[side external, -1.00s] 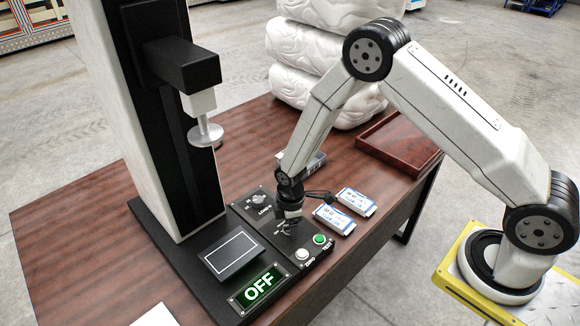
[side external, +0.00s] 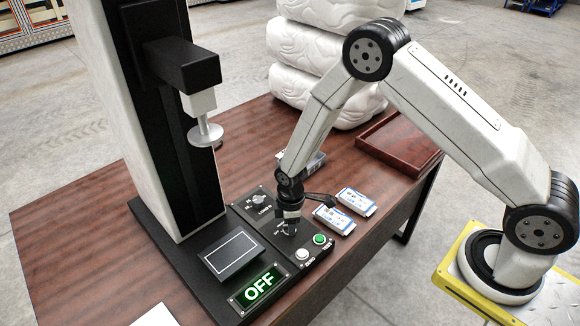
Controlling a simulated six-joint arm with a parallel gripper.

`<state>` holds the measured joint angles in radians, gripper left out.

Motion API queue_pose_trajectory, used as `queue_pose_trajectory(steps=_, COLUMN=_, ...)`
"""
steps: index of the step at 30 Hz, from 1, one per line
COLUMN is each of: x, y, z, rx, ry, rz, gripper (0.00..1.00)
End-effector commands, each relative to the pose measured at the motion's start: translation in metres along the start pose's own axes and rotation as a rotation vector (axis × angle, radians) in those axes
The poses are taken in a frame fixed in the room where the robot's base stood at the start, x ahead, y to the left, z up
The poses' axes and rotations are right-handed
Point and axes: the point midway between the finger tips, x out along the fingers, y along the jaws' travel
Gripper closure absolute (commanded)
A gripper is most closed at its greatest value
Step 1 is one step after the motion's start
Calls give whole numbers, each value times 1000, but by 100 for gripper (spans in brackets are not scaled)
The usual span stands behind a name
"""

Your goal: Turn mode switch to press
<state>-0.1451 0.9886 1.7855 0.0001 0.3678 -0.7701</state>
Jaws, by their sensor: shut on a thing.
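The test machine's control panel (side external: 270,222) lies flat on the table at the foot of the column. My gripper (side external: 290,230) points down over the middle of this panel, shut on the mode switch, which is mostly hidden behind the fingers. Its labels are largely covered, so I cannot read its setting. Another knob (side external: 259,199) is behind it on the panel. A white button (side external: 302,254) and a green button (side external: 319,239) are in front. The display (side external: 257,287) reads OFF in green.
Two white-and-blue packs (side external: 333,219) (side external: 356,201) lie close right of the panel. The press head (side external: 205,134) hangs from the column arm. An empty red-brown tray (side external: 400,142) is at the table's back right, beside stacked white foam blocks (side external: 322,58).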

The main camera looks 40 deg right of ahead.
Motion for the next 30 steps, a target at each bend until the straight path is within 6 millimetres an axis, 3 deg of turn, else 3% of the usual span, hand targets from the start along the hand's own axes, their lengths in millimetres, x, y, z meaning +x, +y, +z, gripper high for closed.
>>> queue_pose_trajectory(steps=30, x=-1, y=-2, z=-2, rx=917, ry=2, rz=1, gripper=100)
